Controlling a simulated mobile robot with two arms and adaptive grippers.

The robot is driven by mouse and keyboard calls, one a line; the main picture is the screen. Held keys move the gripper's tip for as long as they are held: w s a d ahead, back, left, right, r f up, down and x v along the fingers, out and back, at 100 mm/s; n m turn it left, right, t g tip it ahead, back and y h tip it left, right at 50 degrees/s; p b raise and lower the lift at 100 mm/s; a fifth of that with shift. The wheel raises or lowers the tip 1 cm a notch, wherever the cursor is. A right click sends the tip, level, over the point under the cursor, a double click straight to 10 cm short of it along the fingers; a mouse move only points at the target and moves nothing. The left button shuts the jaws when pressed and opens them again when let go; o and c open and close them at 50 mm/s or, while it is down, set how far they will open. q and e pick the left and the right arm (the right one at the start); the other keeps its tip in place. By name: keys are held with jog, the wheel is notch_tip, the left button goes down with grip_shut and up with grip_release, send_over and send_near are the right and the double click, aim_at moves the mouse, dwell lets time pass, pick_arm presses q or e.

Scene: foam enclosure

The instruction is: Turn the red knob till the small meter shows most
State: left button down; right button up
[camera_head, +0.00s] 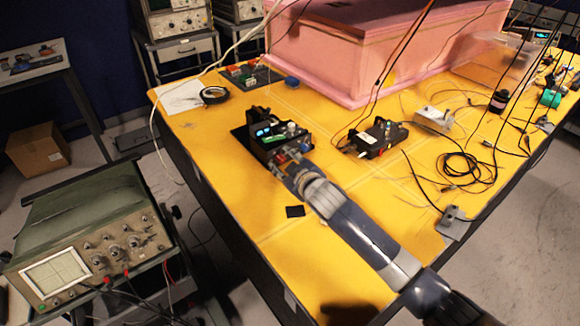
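A small black instrument box (262,133) with lit displays and a green part stands on the yellow table. My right arm comes in from the lower right, and its gripper (284,163) is at the front edge of this box. Small red spots show there, beside the fingertips. I cannot tell which of them is the red knob or whether the fingers touch it. The gripper covers part of the box's front, and its finger gap is too small to make out. The meter reading is not legible. My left gripper is not in view.
A pink foam enclosure (345,55) stands behind. A black box with cables (377,138) lies to the right, with loose black cable (465,165) beyond it. A roll of black tape (214,95) lies at the back left. An oscilloscope (85,240) stands off the table's left side. The yellow table's front is mostly clear.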

jog(key=v, duration=1.2)
jog(key=shift+f, duration=0.15)
